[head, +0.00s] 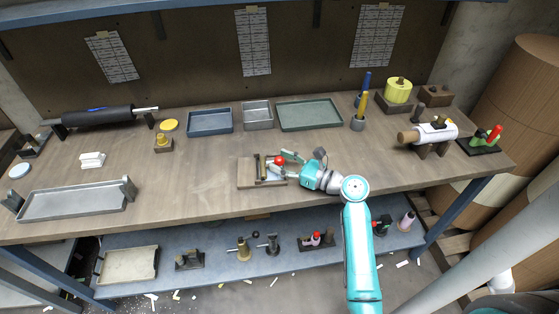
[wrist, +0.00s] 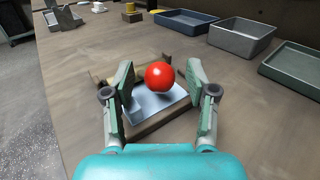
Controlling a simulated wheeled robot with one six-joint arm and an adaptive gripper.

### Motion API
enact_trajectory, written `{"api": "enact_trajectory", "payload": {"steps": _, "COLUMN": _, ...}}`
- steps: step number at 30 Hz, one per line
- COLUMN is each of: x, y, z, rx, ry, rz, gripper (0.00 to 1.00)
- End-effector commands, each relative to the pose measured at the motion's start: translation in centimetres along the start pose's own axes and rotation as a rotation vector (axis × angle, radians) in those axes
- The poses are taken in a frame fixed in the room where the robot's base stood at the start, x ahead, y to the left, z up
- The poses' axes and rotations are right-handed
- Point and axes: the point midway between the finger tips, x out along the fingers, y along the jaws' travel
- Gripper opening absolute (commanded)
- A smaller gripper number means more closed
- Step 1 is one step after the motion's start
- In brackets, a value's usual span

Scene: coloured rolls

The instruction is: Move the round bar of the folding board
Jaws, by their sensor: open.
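The folding board (head: 246,183) is a small wooden base with a pale metal plate (wrist: 150,104) on it, at the table's front middle. A slim brownish bar (head: 257,167) stands out on it in the head view; I cannot tell for certain that it is the round bar. A red ball (wrist: 159,75) sits above the plate; it also shows in the head view (head: 280,160). My gripper (wrist: 161,82) is open, with green-padded fingers on either side of the ball and gaps on both sides. The fingers partly hide the board and bar.
Blue (head: 210,122), grey (head: 258,114) and green (head: 309,114) trays lie behind the board.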

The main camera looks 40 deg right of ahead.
Motion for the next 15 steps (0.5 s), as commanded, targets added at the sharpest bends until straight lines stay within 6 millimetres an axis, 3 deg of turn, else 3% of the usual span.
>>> {"api": "enact_trajectory", "payload": {"steps": 13, "x": 0.98, "y": 0.02, "z": -0.06, "rx": 0.0, "ry": 0.001, "rz": -0.001, "gripper": 0.57}}
{"api": "enact_trajectory", "payload": {"steps": 15, "x": 0.98, "y": 0.02, "z": -0.05, "rx": 0.0, "ry": 0.001, "rz": -0.001, "gripper": 0.4}}
